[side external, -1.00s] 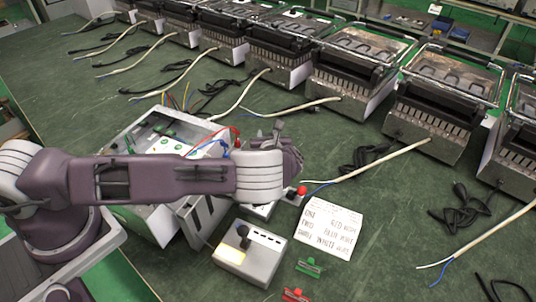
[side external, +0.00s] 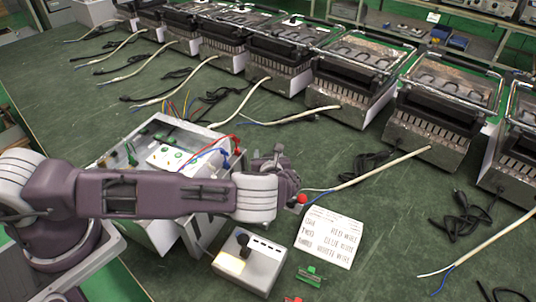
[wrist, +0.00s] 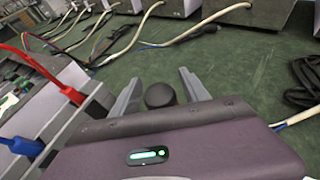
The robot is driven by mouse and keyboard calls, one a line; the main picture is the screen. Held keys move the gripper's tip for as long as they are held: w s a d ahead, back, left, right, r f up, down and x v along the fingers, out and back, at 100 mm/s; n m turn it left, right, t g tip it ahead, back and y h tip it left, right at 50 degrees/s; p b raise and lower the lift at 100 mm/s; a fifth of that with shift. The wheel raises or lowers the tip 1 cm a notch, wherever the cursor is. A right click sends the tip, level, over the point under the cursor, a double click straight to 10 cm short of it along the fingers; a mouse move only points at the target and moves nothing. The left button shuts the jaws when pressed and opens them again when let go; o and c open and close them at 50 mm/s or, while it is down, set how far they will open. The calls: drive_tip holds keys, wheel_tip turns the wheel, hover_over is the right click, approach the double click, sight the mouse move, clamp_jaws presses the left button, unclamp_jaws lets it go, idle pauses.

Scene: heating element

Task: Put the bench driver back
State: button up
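My gripper (wrist: 161,78) is at the end of my arm, just beyond the control box in the side view (side external: 276,172). In the wrist view its two grey fingers stand apart. A dark round-ended piece (wrist: 160,96), possibly the handle of the bench driver, shows between them. Narrow gaps show beside it, and I cannot tell whether the fingers grip it. No driver shaft or tip is visible. A grey control box (side external: 250,265) with a black knob (side external: 243,239) and a lit pale panel stands in front of my gripper.
An open metal housing (side external: 165,140) with red and blue leads stands left, close to my arm. Several heaters (side external: 430,115) with trailing cables line the back.

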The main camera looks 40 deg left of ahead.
drive_tip(key=v, duration=1.2)
drive_tip(key=s+a+r+n+g+h, duration=0.35)
drive_tip(key=s+r+n, duration=0.35)
drive_tip(key=r+n, duration=0.3)
drive_tip(key=s+a+r+n+g+h, duration=0.2)
drive_tip(key=s+r+n+g, duration=0.2)
drive_tip(key=s+r+n, duration=0.55)
drive_tip(key=s+d+r+n+t+h, duration=0.2)
drive_tip(key=s+r+n, duration=0.5)
drive_tip(key=s+r, duration=0.6)
drive_tip(key=s+t+h, duration=0.1)
drive_tip(key=s+h, duration=0.1)
drive_tip(key=shift+s+d+r+t, duration=0.15)
drive_tip(key=shift+s+d+t, duration=0.2)
drive_tip(key=shift+d, duration=0.05)
drive_tip(key=shift+n, duration=0.25)
